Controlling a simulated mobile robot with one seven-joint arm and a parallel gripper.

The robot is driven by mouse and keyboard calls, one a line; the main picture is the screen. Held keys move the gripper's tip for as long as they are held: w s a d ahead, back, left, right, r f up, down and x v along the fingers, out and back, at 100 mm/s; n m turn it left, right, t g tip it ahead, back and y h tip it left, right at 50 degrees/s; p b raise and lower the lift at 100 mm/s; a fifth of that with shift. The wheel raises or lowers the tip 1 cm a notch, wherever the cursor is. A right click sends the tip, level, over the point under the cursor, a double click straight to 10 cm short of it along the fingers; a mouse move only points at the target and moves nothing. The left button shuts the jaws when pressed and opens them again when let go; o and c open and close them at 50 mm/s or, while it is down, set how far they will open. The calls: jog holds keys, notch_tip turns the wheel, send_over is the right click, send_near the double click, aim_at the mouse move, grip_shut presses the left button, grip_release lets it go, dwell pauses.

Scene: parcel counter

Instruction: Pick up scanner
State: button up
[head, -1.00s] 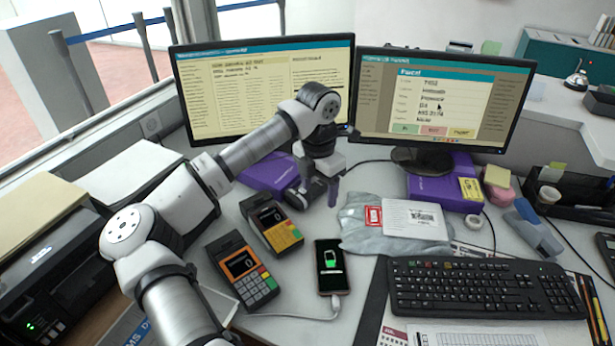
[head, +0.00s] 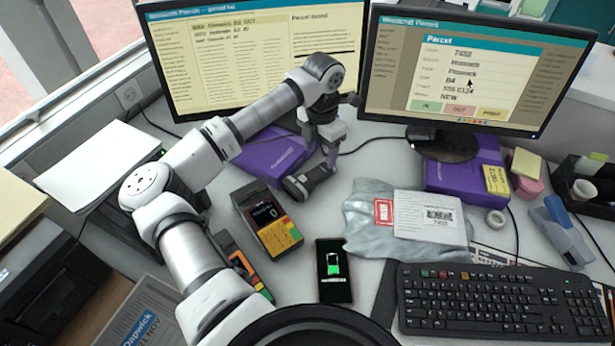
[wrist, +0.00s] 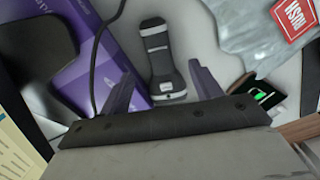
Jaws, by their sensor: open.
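The scanner (wrist: 162,60) is a dark grey and black handheld device with a light band. It lies on the counter in the wrist view, between and beyond my two purple fingertips. In the head view the scanner (head: 308,180) lies just below my gripper (head: 328,152), beside the left purple box. My gripper (wrist: 161,84) is open with nothing between its fingers. The head view does not clearly show the gap between the fingers and the scanner.
A purple box (head: 268,155) lies left of the scanner, with a black cable running near it. A grey plastic mailer (head: 372,238) lies to the right. A card terminal (head: 270,222) and a phone (head: 333,268) lie in front. Two monitors (head: 250,60) stand behind.

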aim_at(320, 169)
jog(key=shift+w+d+f+p, duration=0.1)
jog(key=shift+f+p, duration=0.45)
jog(key=shift+f, duration=1.35)
jog(key=shift+w+f+p, duration=0.1)
jog(key=shift+f+p, duration=0.45)
jog(key=shift+f, duration=1.35)
jog(key=c, duration=1.2)
